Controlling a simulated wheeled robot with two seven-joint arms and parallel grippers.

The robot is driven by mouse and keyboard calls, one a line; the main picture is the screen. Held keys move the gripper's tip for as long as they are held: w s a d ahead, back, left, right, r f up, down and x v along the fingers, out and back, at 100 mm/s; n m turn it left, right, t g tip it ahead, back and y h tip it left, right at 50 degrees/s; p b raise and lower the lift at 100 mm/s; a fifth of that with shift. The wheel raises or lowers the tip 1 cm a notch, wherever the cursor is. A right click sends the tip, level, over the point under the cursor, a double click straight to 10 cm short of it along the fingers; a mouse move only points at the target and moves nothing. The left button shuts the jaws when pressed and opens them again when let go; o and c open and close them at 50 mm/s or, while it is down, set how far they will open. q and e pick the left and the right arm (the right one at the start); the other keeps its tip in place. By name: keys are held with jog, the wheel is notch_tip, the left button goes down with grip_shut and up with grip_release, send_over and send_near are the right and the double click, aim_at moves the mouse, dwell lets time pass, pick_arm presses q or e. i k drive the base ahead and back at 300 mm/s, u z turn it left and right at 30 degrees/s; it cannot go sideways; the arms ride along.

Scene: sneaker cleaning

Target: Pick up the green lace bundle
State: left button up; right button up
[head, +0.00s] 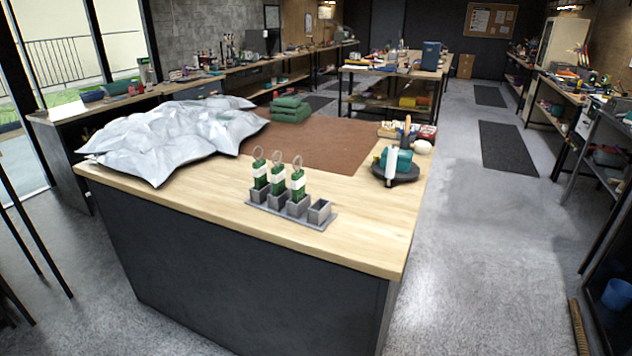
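Three dark green bundles with white bands and loops on top stand upright in a grey holder (322,222) near the table's front edge. The left bundle (260,177), the middle bundle (278,184) and the right bundle (298,189) each sit in their own square cup. The rightmost cup (320,210) looks empty. The lower ends of the bundles are hidden inside the cups. Neither of my grippers shows in the head view.
A crumpled silver-white sheet (170,135) covers the table's left. Folded green cloths (290,108) lie at the back by a brown mat (325,140). A dark round tray (408,174) with a teal item stands right. The wooden top (370,235) is clear right of the holder.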

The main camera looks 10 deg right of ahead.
aim_at(278, 175)
jog(key=u, duration=1.2)
jog(key=i, duration=2.4)
jog(key=z, duration=3.9)
